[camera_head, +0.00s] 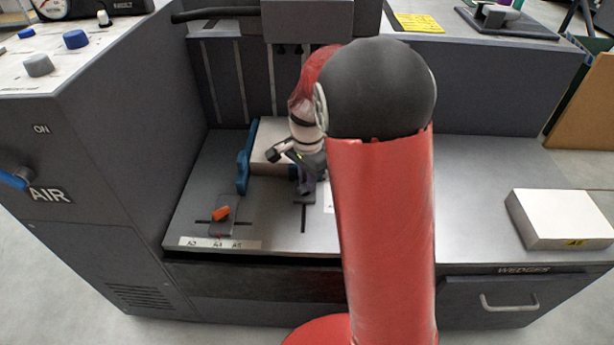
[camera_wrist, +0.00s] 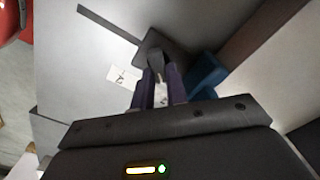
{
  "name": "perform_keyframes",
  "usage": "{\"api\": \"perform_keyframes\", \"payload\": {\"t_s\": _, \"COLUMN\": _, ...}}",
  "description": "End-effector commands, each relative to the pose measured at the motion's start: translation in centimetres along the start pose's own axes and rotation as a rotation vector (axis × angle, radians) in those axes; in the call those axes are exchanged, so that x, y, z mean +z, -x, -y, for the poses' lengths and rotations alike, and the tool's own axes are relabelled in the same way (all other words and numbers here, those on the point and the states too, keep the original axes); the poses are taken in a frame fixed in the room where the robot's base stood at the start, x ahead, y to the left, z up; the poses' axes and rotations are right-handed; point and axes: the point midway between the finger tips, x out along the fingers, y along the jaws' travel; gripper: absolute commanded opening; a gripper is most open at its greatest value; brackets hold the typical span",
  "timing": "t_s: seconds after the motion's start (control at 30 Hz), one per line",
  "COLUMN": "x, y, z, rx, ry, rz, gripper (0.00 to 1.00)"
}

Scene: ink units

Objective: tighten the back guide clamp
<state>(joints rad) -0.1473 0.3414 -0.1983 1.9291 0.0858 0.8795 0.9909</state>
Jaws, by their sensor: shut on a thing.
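My gripper (camera_head: 307,184) points down at the bed beside the paper stack, partly behind my own arm. In the wrist view its two purple fingers (camera_wrist: 160,88) are shut on a grey clamp lever (camera_wrist: 156,64). The lever stands on a dark plate (camera_wrist: 178,48) over a slot in the bed; I take it for the back guide clamp. A blue guide (camera_wrist: 206,74) lies close beside the plate. The fingers hide the lower part of the lever, so I cannot tell how tight it is.
A long blue guide (camera_head: 243,168) stands left of the white stack (camera_head: 268,140). An orange clamp lever (camera_head: 221,213) sits on another plate by the A2, A4, A5 scale (camera_head: 215,243). A white block (camera_head: 562,217) lies at the right. The bed between is clear.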

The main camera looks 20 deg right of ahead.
Motion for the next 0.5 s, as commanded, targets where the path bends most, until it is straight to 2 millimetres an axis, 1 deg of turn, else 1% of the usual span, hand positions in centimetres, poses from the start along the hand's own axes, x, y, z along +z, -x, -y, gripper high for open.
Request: {"api": "perform_keyframes", "payload": {"t_s": 0.5, "x": -0.02, "y": 0.04, "z": 0.02, "rx": -0.002, "ry": -0.031, "rz": -0.001, "gripper": 0.0}}
